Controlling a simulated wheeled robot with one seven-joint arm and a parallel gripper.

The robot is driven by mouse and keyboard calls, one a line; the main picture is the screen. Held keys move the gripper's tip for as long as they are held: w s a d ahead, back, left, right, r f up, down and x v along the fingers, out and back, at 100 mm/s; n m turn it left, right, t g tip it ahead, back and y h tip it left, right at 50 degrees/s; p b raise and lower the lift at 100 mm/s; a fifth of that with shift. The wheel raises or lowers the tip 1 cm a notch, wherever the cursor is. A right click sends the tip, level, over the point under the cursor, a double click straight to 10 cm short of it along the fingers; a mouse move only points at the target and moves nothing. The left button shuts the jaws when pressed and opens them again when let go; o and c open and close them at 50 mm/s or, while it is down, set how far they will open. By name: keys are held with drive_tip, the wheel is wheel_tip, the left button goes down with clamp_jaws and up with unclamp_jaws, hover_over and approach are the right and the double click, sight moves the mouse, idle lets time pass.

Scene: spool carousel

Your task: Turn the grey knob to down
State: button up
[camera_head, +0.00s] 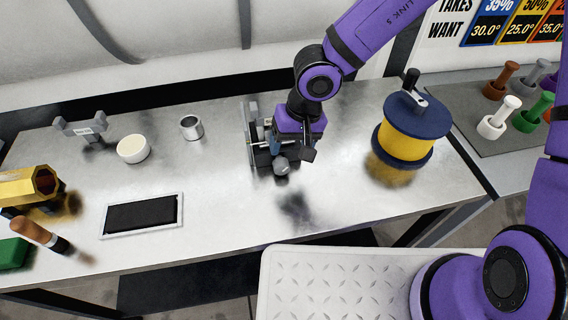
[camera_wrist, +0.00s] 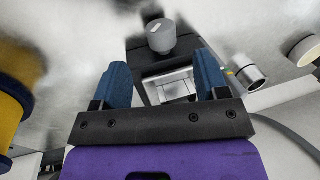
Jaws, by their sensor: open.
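The grey knob (camera_head: 281,166) sticks out from the front of a small dark device (camera_head: 262,158) in the middle of the steel table. In the wrist view the knob (camera_wrist: 160,36) is a round grey cap with a small light mark on top, just beyond the fingertips. My gripper (camera_head: 284,146) is over the device, and in the wrist view its two blue fingers (camera_wrist: 164,72) are spread apart with nothing held between them. The device's metal and black body (camera_wrist: 167,82) shows between the fingers. I cannot tell whether any finger touches it.
A yellow and blue spool (camera_head: 405,132) with a crank stands to the right. A white bowl (camera_head: 133,149), a metal cup (camera_head: 191,127) and a black-centred tray (camera_head: 142,215) lie to the left. The table in front of the knob is clear.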

sight(284, 164)
drive_tip(key=shift+x, duration=3.85)
drive_tip(key=c, duration=0.9)
